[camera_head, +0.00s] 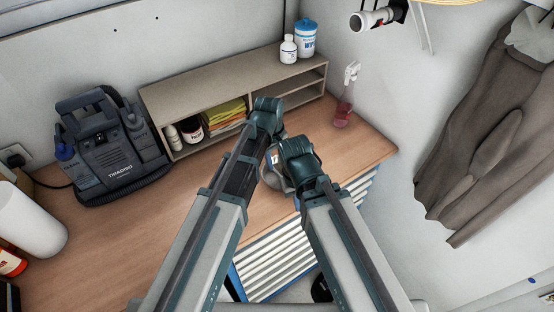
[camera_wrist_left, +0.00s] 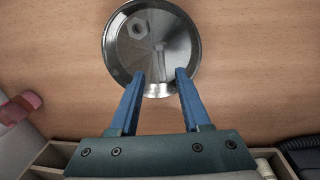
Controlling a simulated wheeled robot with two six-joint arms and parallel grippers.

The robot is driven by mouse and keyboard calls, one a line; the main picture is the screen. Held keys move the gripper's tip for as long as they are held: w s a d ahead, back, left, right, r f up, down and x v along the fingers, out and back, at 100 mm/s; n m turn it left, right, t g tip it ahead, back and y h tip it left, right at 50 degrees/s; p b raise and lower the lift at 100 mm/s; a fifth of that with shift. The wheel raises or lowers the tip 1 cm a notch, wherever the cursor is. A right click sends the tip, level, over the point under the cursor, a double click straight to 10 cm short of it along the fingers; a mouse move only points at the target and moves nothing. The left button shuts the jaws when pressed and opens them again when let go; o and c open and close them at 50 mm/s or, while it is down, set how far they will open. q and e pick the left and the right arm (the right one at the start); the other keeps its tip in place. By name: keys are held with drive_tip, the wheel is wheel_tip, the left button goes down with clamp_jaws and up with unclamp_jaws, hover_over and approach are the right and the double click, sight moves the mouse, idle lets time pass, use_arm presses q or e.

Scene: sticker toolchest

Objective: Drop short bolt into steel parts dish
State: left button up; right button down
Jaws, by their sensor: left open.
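The round steel parts dish (camera_wrist_left: 116,58) sits on the wooden worktop and shows whole in the left wrist view, apart from what my fingers cover. In the head view its rim (camera_head: 273,182) is mostly hidden behind my arms. A hex nut (camera_wrist_left: 138,28) lies inside it. A short bolt (camera_wrist_left: 160,56) also appears inside the dish, its shank pointing toward my fingers. My left gripper (camera_wrist_left: 160,74) is open, with its blue fingertips over the dish's near edge and a gap between them. My right arm's wrist shows beside the left one; its fingers are hidden.
A wooden shelf unit (camera_head: 205,83) with bottles and cloths stands along the back. A dark grey machine (camera_head: 108,150) stands at the left. A red-pink bottle (camera_head: 343,108) stands at the right end. The middle-left worktop (camera_head: 130,225) is clear.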

wheel_tip(320, 180, up, 10)
drive_tip(key=p, duration=0.8)
drive_tip(key=shift+f+p, duration=0.2)
drive_tip(key=shift+p, duration=0.1)
drive_tip(key=shift+s, duration=0.15)
